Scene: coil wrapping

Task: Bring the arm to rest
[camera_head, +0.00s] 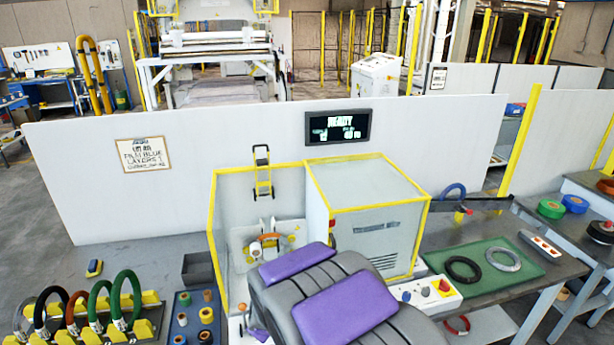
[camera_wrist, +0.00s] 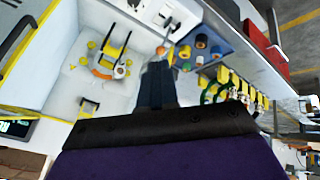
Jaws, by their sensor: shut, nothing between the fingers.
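My gripper (camera_wrist: 157,85) shows in the wrist view as a dark finger assembly reaching up from a black-and-purple wrist. Its fingers are shut with nothing held. In the head view my grey and purple arm fills the bottom middle, in front of the yellow-edged wrapping machine (camera_head: 379,228); I cannot make out the fingertips clearly there. In the wrist view the gripper points toward the bench area between the machine's white bay (camera_wrist: 62,50) and a blue tray of tape rolls (camera_wrist: 208,47). An orange-and-white ring part (camera_head: 265,244) sits in the machine bay.
A rack of coloured coils (camera_head: 122,335) stands at lower left, beside the tape tray (camera_head: 198,318). At right, a green mat (camera_head: 458,252) bears a black coil and a grey coil. A control box (camera_head: 428,294) with a red button sits near my arm. A display (camera_head: 338,126) reads READY.

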